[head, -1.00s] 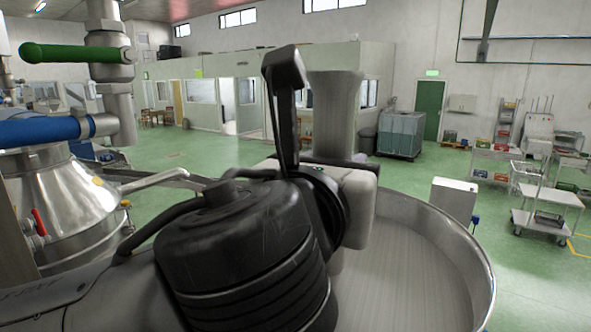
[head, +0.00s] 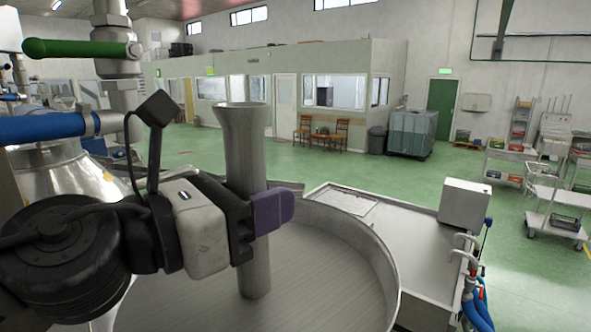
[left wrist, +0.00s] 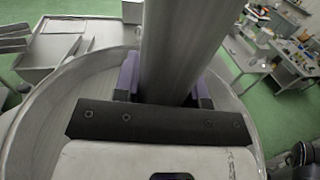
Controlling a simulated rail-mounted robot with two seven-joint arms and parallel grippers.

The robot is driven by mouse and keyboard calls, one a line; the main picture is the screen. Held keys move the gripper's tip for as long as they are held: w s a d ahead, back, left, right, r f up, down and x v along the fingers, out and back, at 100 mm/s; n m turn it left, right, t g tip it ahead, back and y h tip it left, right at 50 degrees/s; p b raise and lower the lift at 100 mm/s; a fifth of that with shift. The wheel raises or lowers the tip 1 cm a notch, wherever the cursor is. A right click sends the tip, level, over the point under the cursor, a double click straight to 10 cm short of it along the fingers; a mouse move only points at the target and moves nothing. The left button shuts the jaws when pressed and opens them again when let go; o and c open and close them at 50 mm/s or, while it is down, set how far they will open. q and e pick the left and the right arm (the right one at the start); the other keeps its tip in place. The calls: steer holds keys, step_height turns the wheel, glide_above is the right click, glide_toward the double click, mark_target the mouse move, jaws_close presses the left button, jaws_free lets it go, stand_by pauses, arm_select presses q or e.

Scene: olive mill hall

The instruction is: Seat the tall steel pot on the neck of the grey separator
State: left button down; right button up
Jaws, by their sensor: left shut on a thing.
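The tall steel pot (head: 244,135) is a slim upright tube with a flared top. My left gripper (head: 264,212), with purple fingers, is shut around its middle. In the left wrist view the pot (left wrist: 180,50) rises between the two purple fingers (left wrist: 168,88). Its lower end shows against the inside of a wide round steel basin (head: 330,265); I cannot tell whether it touches the basin. No neck shows under the pot. I cannot tell which machine is the grey separator. My right gripper is out of view.
A shiny conical vessel (head: 62,172) with blue (head: 45,127) and green (head: 75,48) handled pipes stands at the left. A steel bench (head: 420,240) with a grey box (head: 464,205) and hoses lies right of the basin. Green floor beyond is largely open.

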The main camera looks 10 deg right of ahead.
mark_target(188, 294)
arm_select(q)
steer(key=a+f, duration=0.2)
steer(key=f, duration=0.1)
steer(key=a+f+m+g, duration=0.1)
steer(key=a+f, duration=0.2)
steer(key=s+a+f+g+h, duration=0.1)
steer(key=a+f, duration=0.2)
steer(key=shift+f, duration=0.2)
steer(key=shift+a+f+m, duration=0.3)
steer(key=shift+a+f, duration=0.1)
steer(key=shift+f, duration=0.2)
steer(key=shift+w+a, duration=0.4)
steer(key=shift+w, duration=0.35)
steer(key=shift+w+a, duration=0.4)
steer(key=shift+w, duration=0.35)
steer(key=shift+w+a, duration=0.4)
steer(key=shift+w, duration=0.35)
steer(key=w+a, duration=0.4)
steer(key=w, duration=0.4)
steer(key=w+a, duration=0.4)
steer(key=w, duration=0.4)
steer(key=shift+w+a+f, duration=0.2)
steer(key=shift+w, duration=0.15)
